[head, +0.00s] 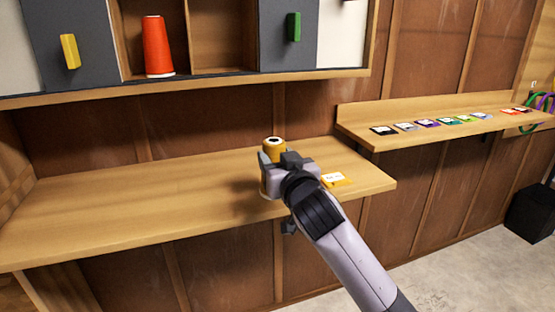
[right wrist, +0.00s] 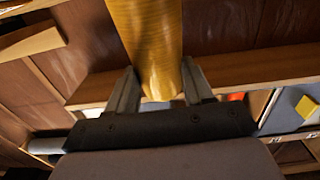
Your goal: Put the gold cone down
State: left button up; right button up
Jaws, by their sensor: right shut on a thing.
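The gold cone (head: 273,146) is a yellow-gold thread cone with a pale top rim and dark hole. It stands about upright in my right gripper (head: 270,170), over the right part of the wooden shelf (head: 130,205). In the right wrist view the cone (right wrist: 148,40) lies between the two fingers of the right gripper (right wrist: 155,92), which is shut on it. The gripper hides most of the cone in the head view, so I cannot tell whether its base touches the shelf. My left gripper is not in view.
A yellow card (head: 338,180) lies on the shelf just right of the cone. A red cone (head: 158,48) stands in an open cubby of the cabinet above. A narrower shelf (head: 350,128) at right holds several coloured cards. The shelf's left part is bare.

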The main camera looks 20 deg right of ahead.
jog(key=o, duration=1.1)
jog(key=shift+f, duration=0.15)
jog(key=shift+r, duration=0.25)
jog(key=shift+s+f, duration=0.1)
jog(key=shift+s, duration=0.1)
jog(key=s, duration=1.1)
jog(key=s+f+n+g+y, duration=0.1)
jog(key=s+f+g, duration=0.15)
jog(key=f, duration=0.75)
jog(key=s+f+n+g+y, duration=0.15)
jog(key=s+f, duration=0.25)
jog(key=f, duration=0.6)
jog(key=s+f+g, duration=0.1)
jog(key=s+f, duration=0.3)
jog(key=f, duration=0.1)
jog(key=s+f+g, duration=0.1)
jog(key=s+f, duration=0.4)
jog(key=s+f+g, duration=0.1)
jog(key=s+f, duration=0.3)
jog(key=shift+s+d+f+m+g, duration=0.25)
jog(key=shift+s+d+f+g, duration=0.05)
jog(key=shift+d+f+g, duration=0.1)
